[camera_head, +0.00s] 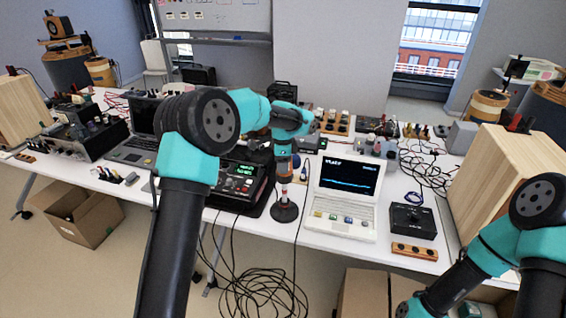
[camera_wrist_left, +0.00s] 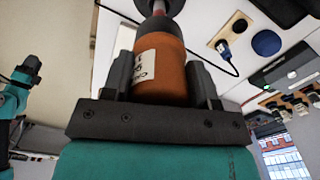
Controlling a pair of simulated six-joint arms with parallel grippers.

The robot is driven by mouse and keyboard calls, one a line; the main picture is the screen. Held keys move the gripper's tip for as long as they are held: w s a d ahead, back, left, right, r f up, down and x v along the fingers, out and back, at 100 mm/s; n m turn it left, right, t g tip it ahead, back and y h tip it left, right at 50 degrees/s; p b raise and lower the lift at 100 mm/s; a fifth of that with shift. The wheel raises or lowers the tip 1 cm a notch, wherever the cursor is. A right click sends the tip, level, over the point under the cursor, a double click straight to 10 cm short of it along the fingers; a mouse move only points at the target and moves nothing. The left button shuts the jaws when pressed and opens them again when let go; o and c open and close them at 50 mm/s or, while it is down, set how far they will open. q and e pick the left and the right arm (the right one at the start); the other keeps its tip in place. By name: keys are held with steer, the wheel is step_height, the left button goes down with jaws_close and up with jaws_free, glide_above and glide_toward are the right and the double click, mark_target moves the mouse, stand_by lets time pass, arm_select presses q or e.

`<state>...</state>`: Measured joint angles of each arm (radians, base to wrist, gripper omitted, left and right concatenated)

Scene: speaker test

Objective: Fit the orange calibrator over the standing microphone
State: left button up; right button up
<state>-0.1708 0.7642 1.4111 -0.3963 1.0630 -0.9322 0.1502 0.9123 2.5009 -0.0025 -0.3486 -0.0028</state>
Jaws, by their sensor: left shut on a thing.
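My left gripper (camera_head: 283,156) is shut on the orange calibrator (camera_head: 284,168) and holds it upright above the microphone stand's round black base (camera_head: 285,212). In the left wrist view, the calibrator (camera_wrist_left: 163,78), with a white label, sits between the two dark fingers of the left gripper (camera_wrist_left: 160,60). The microphone (camera_head: 285,189) is in line with the calibrator's lower end; a short reddish and pale part shows between it and the base. I cannot tell how far the calibrator is around the microphone tip.
A white laptop-like analyser (camera_head: 343,196) stands close to the right of the stand. A black meter unit with a green display (camera_head: 238,184) is close to its left. A black knob box (camera_head: 411,221) is farther right.

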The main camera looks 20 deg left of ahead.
arm_select(q)
steer(key=shift+f, duration=0.55)
stand_by(0.9)
steer(key=o, duration=1.2)
steer(key=shift+c, duration=0.2)
step_height(320, 180, up, 18)
steer(key=shift+f, duration=0.25)
steer(key=shift+f, duration=0.15)
